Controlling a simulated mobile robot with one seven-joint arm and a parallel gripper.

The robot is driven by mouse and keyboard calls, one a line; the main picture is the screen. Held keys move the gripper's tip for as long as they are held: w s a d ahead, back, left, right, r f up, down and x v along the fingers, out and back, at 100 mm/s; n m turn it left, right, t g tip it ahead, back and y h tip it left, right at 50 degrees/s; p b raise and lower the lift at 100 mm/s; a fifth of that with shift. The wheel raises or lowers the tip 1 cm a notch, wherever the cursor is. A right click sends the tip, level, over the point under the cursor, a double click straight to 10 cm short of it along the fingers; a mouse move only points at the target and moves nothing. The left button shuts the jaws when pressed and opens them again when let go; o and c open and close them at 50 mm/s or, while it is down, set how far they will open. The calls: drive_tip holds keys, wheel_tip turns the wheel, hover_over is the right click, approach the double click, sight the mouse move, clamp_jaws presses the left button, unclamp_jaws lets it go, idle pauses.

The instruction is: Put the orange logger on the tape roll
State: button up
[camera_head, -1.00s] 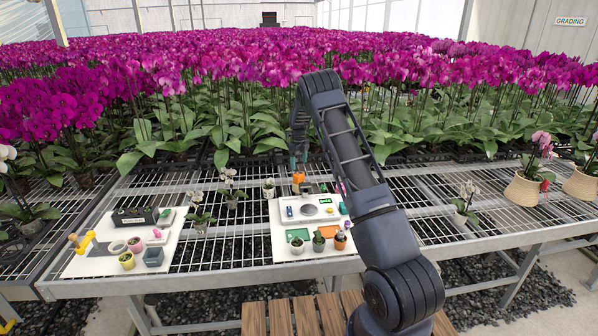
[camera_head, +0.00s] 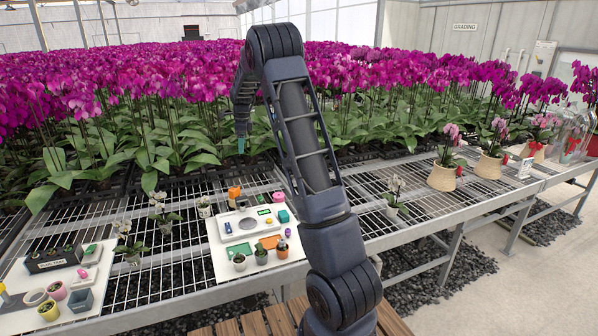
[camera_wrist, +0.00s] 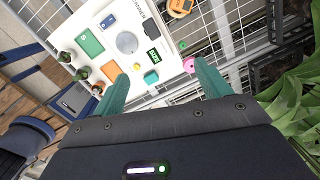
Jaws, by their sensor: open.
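The orange logger (camera_head: 234,194) stands at the back left of the white board, behind the grey device with a round plate. In the wrist view, the orange logger (camera_wrist: 180,7) shows at the top edge, partly cut off. A pink round thing (camera_head: 278,197), which looks like the tape roll, sits at the board's back right; it also shows in the wrist view (camera_wrist: 189,65), beside the right finger's tip. My gripper (camera_head: 241,145) is above and behind the board. Its teal fingers (camera_wrist: 162,70) are open, with nothing held between them.
The board (camera_head: 222,262) carries a green tray (camera_head: 239,250), an orange tray (camera_head: 270,242), a teal block (camera_head: 284,216) and small potted plants. A second board with pots is at left. Orchids stand close behind the gripper. Basket pots (camera_head: 443,177) line the right bench.

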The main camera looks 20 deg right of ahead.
drive_tip(key=s+d+r+n+t, duration=0.15)
drive_tip(key=s+r+n, duration=0.45)
drive_tip(key=s, duration=0.7)
drive_tip(key=s+d+r+n, duration=0.35)
drive_tip(key=s+r, duration=0.45)
drive_tip(key=s, duration=0.5)
drive_tip(key=s+f+n+t, duration=0.2)
drive_tip(key=s+n, duration=0.9)
drive_tip(key=s, duration=1.5)
wheel_tip(320, 180, down, 2)
drive_tip(key=shift+s+f+n+h, duration=0.1)
drive_tip(key=shift+s+n+h, duration=0.2)
drive_tip(key=shift+s+n, duration=0.05)
